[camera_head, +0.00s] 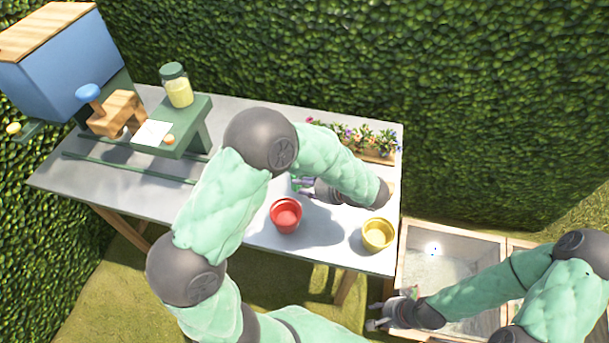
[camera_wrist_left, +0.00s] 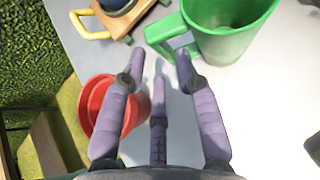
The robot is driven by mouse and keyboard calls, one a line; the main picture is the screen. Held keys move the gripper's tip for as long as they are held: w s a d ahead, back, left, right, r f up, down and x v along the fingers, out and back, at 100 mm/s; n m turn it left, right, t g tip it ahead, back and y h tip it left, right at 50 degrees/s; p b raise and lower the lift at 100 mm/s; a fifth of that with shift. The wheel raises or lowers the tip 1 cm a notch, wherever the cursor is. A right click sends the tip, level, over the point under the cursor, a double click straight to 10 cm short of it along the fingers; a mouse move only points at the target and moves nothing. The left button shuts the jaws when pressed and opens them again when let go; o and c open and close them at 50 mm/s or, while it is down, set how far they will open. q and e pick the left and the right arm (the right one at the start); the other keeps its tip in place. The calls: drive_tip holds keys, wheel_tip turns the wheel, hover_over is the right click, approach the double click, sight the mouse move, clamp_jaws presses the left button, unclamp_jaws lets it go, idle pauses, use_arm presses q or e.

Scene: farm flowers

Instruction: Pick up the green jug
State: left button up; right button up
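The green jug (camera_wrist_left: 235,28) stands on the table at the top right of the left wrist view, its handle (camera_wrist_left: 170,36) pointing left. In the head view my left arm hides most of it; only a bit of green (camera_head: 296,183) shows. My left gripper (camera_wrist_left: 160,62) is open, its fingertips spread just in front of the handle. I cannot tell whether they touch it. In the head view the left gripper (camera_head: 304,187) is low over the table. My right gripper (camera_head: 372,315) is open and empty, off the table at the lower right.
A red pot (camera_head: 286,216) stands close to my left gripper, and a yellow pot (camera_head: 377,234) near the table's front right corner. A flower planter (camera_head: 375,155) is at the back right. A green bench with a jar (camera_head: 176,86) is at left. A wooden-framed bin (camera_head: 450,235) adjoins the right.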

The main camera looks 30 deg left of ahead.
use_arm(q)
drive_tip(key=b+x, duration=0.2)
drive_tip(key=x, duration=0.2)
drive_tip(key=shift+f, duration=0.15)
drive_tip(key=shift+a+f, duration=0.2)
drive_tip(key=shift+a, duration=0.25)
clamp_jaws()
